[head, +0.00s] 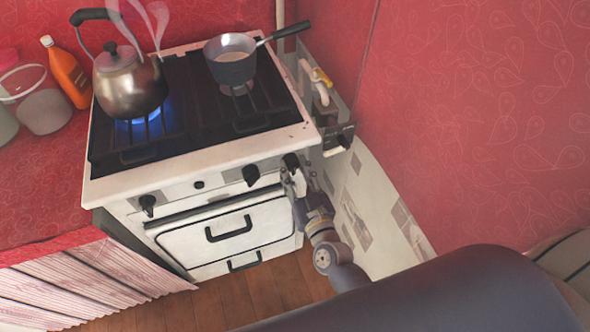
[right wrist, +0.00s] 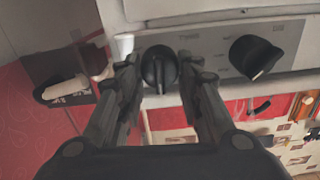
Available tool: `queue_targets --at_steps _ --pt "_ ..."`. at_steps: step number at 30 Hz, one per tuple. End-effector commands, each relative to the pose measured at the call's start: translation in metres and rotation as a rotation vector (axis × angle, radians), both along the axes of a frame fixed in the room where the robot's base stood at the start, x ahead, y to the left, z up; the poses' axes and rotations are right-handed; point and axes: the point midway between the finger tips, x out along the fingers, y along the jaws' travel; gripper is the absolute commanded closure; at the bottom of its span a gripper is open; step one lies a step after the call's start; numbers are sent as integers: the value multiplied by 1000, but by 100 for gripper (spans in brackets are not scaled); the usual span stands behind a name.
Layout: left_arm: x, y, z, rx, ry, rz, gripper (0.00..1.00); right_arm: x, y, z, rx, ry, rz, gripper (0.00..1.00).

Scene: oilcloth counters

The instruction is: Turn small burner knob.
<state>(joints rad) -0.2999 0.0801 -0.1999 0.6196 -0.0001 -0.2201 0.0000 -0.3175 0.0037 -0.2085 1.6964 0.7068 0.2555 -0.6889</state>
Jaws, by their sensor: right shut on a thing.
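The white stove (head: 215,158) has several black knobs along its front panel. The knob at the panel's right end (head: 291,162) is between the fingers of my right gripper (head: 296,179), which is shut on it. In the right wrist view this round black knob (right wrist: 159,68) sits between both fingertips, its grip ridge running roughly up and down. Another black knob (head: 251,175) is to its left in the head view, and one more (head: 148,205) is at the panel's left end. My left gripper is not in view.
A steaming kettle (head: 128,82) stands over a blue flame (head: 139,126). A saucepan (head: 231,62) stands on the right burner, where I see no flame. The oven door (head: 225,238) is below the panel.

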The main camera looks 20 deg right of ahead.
Motion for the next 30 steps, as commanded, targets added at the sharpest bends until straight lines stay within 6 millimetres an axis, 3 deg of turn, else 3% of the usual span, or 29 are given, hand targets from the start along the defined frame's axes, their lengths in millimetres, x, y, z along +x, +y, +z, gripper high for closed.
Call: queue_targets --at_steps 30 --pt "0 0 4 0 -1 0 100 1 -4 -2 901 29 1 91"
